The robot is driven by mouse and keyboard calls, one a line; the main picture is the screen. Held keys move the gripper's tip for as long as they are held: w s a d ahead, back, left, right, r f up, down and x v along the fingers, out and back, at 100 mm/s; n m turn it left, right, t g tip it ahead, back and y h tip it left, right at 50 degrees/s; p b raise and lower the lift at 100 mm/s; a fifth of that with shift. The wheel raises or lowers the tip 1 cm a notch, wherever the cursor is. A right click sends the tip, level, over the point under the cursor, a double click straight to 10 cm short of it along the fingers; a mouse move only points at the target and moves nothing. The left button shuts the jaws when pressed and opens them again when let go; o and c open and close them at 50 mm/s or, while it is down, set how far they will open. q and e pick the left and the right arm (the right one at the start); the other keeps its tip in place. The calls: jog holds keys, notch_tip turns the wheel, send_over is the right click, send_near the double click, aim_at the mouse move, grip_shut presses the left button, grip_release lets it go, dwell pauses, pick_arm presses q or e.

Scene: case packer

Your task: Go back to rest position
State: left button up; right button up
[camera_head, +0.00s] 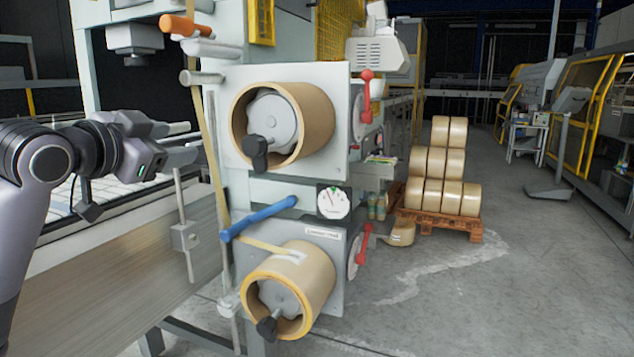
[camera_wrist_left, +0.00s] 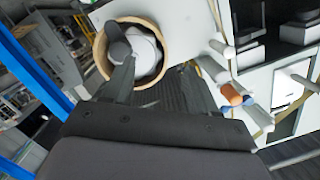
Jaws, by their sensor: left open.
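My left gripper (camera_head: 182,143) is at the left of the head view, in front of the packing machine and left of its upper tape roll. It is held above the conveyor, apart from the roll. In the left wrist view my left gripper (camera_wrist_left: 158,72) has its two dark fingers spread, with nothing held between them. The upper tape roll (camera_head: 312,122) sits on its spindle with a black knob; it also shows beyond the fingers in the left wrist view (camera_wrist_left: 101,50). My right gripper is not in view.
The conveyor (camera_head: 125,270) lies under my left arm. A pallet (camera_head: 440,222) with stacked rolls stands behind.

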pick_arm(q)
jog(key=s+d+f+n+g+y, duration=0.1)
jog(key=s+f+n, duration=0.1)
jog(key=f, duration=1.5)
jog(key=s+d+f+n+g, duration=0.1)
jog(key=s+f+n+g, duration=0.1)
jog(key=f, duration=1.5)
jog(key=s+f+n+g, duration=0.1)
jog(key=s+f, duration=0.9)
jog(key=s, duration=0.3)
jog(key=s+f+n+g+y+p, duration=0.1)
jog(key=s+f+n, duration=0.1)
jog(key=s+f, duration=0.9)
jog(key=shift+s+d+f+n+y, duration=0.2)
jog(key=shift+s+f+n+y, duration=0.1)
jog(key=shift+s, duration=0.9)
